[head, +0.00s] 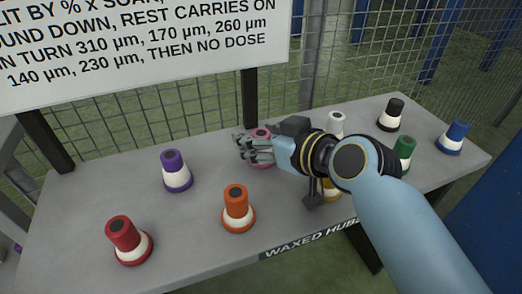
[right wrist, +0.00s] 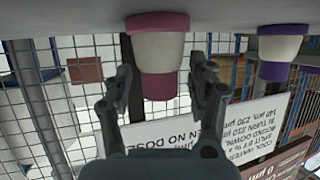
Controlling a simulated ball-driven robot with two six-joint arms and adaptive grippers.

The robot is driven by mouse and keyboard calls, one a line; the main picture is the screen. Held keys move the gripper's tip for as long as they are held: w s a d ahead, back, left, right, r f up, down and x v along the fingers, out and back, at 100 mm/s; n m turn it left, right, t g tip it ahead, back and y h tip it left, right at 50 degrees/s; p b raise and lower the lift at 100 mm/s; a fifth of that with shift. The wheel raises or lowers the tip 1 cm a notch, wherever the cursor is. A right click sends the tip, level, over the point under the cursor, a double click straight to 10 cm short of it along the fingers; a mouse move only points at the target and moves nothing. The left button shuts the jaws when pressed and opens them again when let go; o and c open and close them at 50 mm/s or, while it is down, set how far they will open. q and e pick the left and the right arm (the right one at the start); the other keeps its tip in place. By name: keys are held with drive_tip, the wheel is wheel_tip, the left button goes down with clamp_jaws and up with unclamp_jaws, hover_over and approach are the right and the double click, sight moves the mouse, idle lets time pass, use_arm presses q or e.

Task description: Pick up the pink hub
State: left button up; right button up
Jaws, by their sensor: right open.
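The pink hub (head: 261,133) stands upright on the grey table, partly hidden behind my right gripper (head: 254,149) in the head view. In the right wrist view, which is upside down, the pink hub (right wrist: 157,50) shows a pink base, a white waxed middle and a darker pink top. My right gripper (right wrist: 160,88) is open, with one finger on each side of the hub's top and a gap visible on both sides. How deep the hub sits between the fingers is hard to tell. My left gripper is not in view.
Purple (head: 176,171), orange (head: 238,209) and red (head: 128,241) hubs stand to the left and front. White (head: 336,124), black (head: 390,115), green (head: 404,149), blue (head: 454,138) and yellow (head: 331,190) hubs stand right. A mesh fence and sign (head: 140,45) are behind.

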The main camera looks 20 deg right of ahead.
drive_tip(key=shift+c, duration=0.4)
clamp_jaws()
